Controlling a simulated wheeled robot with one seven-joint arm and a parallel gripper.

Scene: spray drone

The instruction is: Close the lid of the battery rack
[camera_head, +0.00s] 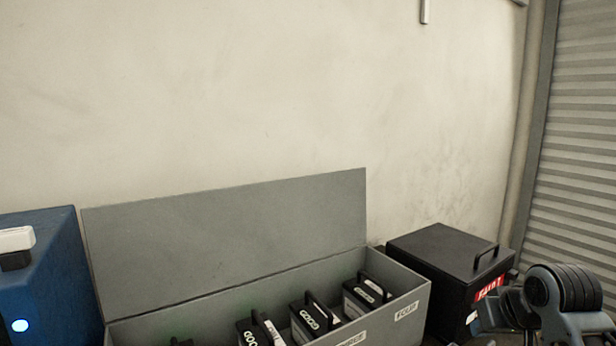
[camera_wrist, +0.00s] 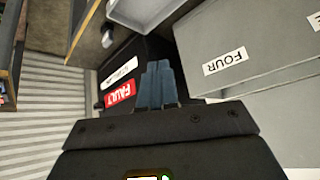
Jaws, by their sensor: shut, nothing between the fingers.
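The battery rack (camera_head: 400,305) is a long grey box against the wall in the head view. Its flat grey lid (camera_head: 230,230) stands open, raised along the back edge. Several black batteries with handles (camera_head: 310,318) sit inside. In the wrist view the rack's wall with the "FOUR" label (camera_wrist: 215,75) fills the right side. My gripper (camera_wrist: 160,70) shows there with its blue-grey fingers together and empty, apart from the lid. In the head view my arm is at the lower right; the fingertips are not clear there.
A black box (camera_head: 445,252) with a handle and a red "FAULT" label stands right of the rack, and shows beyond my fingers in the wrist view (camera_wrist: 125,70). A blue cabinet (camera_head: 55,265) stands at the left. A ribbed shutter (camera_head: 575,170) is at the far right.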

